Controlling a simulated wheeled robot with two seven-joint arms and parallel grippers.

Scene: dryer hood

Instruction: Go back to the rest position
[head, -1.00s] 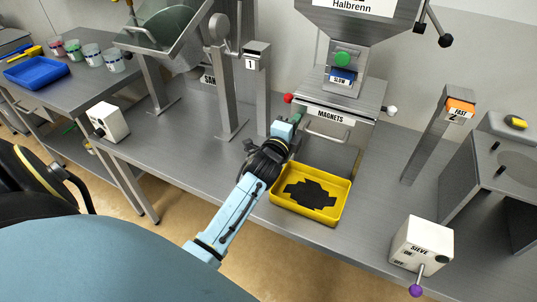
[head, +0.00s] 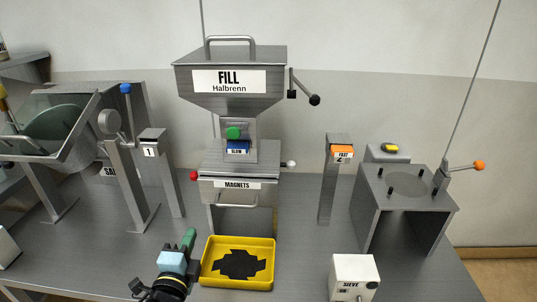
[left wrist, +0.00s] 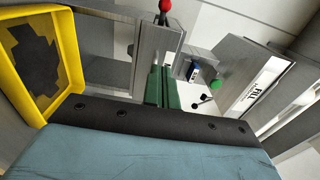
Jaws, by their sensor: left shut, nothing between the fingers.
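My left gripper (head: 189,239) is at the lower left of the head view, with its green fingers pointing up and away. It is just left of the yellow tray (head: 208,283) and in front of the magnets housing (head: 240,165), apart from both as far as I can tell. In the left wrist view its green fingers (left wrist: 162,88) are together with nothing between them. Only the end of my left arm shows in the head view. My right gripper is in neither view.
The yellow tray with a dark shape in it stands on the steel bench. The Fill hopper (head: 228,100) rises behind. Posts one (head: 165,180) and two (head: 330,190), the sieve box (head: 354,278) and a steel stand (head: 407,200) flank it.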

